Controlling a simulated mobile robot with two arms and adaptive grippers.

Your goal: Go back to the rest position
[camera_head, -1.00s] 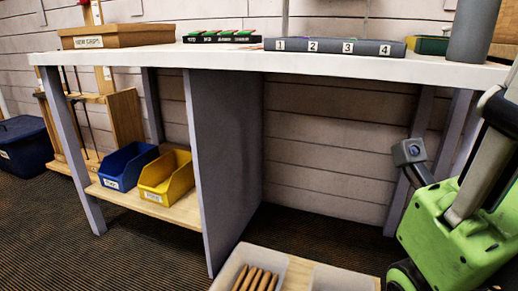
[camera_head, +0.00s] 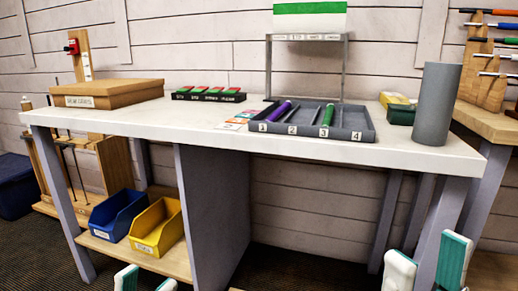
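My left gripper (camera_head: 147,281) shows only its white and teal fingertips at the bottom edge, in front of the bench. The fingertips are apart with nothing between them. My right gripper (camera_head: 428,268) is at the bottom right, below the bench's front edge, also open and empty. The white-topped bench (camera_head: 300,150) stands ahead, apart from both grippers. On it is a grey tray (camera_head: 345,138) with slots numbered 1 to 4, holding a purple grip (camera_head: 279,111) and a green grip (camera_head: 328,115) among thin dark shafts.
A cardboard box (camera_head: 108,90), a black rack with red and green items (camera_head: 208,94) and a grey cylinder (camera_head: 438,104) stand on the bench. A blue bin (camera_head: 117,213) and a yellow bin (camera_head: 157,228) sit on the lower shelf. A wooden rack holds clubs at right.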

